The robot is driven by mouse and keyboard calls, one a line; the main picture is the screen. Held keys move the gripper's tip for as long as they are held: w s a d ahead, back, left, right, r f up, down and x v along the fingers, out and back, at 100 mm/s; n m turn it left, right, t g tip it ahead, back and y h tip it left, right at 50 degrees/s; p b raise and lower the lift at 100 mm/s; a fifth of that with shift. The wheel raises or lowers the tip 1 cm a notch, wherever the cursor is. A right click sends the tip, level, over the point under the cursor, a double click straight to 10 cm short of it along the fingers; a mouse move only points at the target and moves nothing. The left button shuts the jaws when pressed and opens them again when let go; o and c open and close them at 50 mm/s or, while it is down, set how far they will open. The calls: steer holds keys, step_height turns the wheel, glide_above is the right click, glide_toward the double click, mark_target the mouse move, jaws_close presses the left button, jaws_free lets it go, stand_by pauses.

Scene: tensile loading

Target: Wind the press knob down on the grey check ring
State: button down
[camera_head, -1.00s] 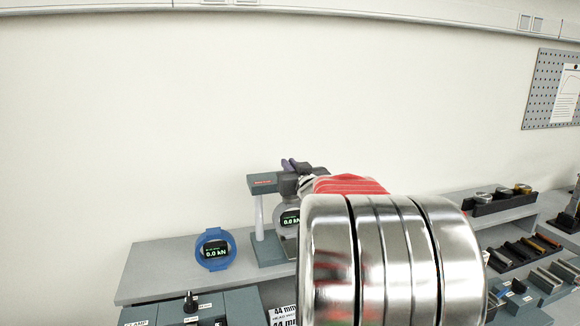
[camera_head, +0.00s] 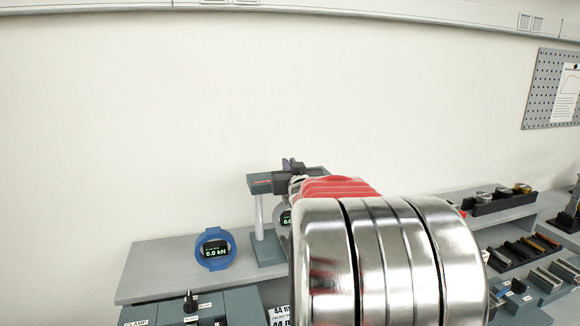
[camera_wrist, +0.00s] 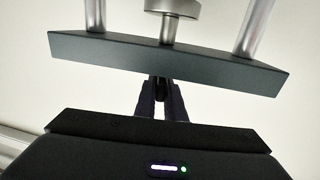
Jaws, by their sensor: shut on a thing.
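The press has a grey-green crossbar (camera_head: 263,184) on pale pillars and stands on the shelf. My gripper (camera_head: 292,165) is at the top of its crossbar, shut on the press knob, which the fingers mostly hide. In the wrist view my gripper (camera_wrist: 160,97) reaches the crossbar (camera_wrist: 120,48) at its middle. Beyond the bar, the screw ends in a round pad (camera_wrist: 173,8) between two pillars. The grey check ring (camera_head: 283,216) is under the crossbar. My arm covers most of it, and its display is nearly hidden. Whether the pad touches it cannot be seen.
A blue ring (camera_head: 213,249) reading 0.0 kN stands on the shelf left of the press. Grey blocks (camera_head: 238,305) with a black knob are in front. Dark racks (camera_head: 530,250) of parts lie at the right. The wall above is clear.

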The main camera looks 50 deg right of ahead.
steer(key=shift+m+g+h, duration=2.6)
steer(key=shift+g+h, duration=0.1)
steer(key=shift+g, duration=0.5)
steer(key=shift+m+g+h, duration=0.9)
steer(key=shift+m+g, duration=1.1)
steer(key=shift+g, duration=1.2)
steer(key=c, duration=1.8)
jaws_free()
steer(key=shift+c, duration=0.2)
